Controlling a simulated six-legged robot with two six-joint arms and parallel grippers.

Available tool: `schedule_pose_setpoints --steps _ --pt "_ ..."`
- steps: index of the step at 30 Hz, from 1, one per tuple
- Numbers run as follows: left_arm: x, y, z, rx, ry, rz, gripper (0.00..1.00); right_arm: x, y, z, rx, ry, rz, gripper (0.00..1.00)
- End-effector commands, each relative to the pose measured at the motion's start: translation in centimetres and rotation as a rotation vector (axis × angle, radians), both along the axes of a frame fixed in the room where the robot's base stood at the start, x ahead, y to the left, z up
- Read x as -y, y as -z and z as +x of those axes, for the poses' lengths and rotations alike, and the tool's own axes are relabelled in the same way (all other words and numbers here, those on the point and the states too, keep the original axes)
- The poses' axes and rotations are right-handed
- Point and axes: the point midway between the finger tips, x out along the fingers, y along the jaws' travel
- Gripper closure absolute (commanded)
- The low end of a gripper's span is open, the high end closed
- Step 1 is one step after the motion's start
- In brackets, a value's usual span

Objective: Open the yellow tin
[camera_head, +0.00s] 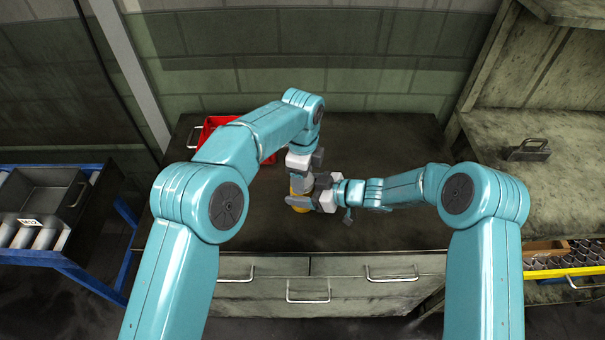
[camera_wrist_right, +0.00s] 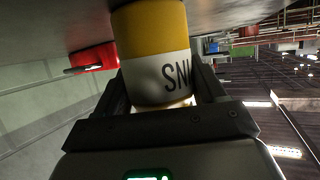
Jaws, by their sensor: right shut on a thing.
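The yellow tin (camera_head: 300,208) stands on the dark worktop, mostly covered by my grippers. In the right wrist view the tin (camera_wrist_right: 155,32) shows a yellow body and a white band with black letters, part of them cut off. My right gripper (camera_head: 311,199) comes from the right and is shut on the tin, with a dark finger on each side of it. My left gripper (camera_head: 301,184) reaches down from above, right over the tin's upper end. Its fingertips are too small and overlapped to tell open from shut. The tin's lid is hidden.
A red bin (camera_head: 213,124) stands behind my left arm on the worktop. Drawers with handles (camera_head: 308,292) are below the front edge. A blue-framed rack (camera_head: 62,259) is at left, a shelf unit (camera_head: 478,126) at right. The worktop right of the tin is clear.

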Motion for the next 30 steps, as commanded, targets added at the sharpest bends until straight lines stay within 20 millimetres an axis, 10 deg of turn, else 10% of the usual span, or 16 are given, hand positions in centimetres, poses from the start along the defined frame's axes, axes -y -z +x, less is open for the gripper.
schedule_pose_setpoints --steps 6,17,18,20,30 --pt "-0.02 0.00 -0.07 -0.003 -0.347 0.001 0.76 0.07 0.18 -0.01 -0.004 0.003 -0.002 1.00" --pt "-0.02 0.01 -0.10 -0.004 -0.405 0.001 0.76 0.09 0.18 0.01 -0.004 0.003 -0.003 1.00" --pt "-0.02 0.01 -0.10 -0.004 -0.404 0.001 0.30 0.09 0.18 0.01 -0.004 0.003 -0.003 1.00" --pt "-0.02 0.01 -0.09 -0.004 -0.404 0.001 0.14 0.09 0.18 0.01 -0.004 0.003 -0.003 1.00" --pt "0.01 -0.67 0.01 0.000 -0.404 -0.001 0.14 0.07 0.17 -0.01 -0.004 0.002 -0.003 1.00"
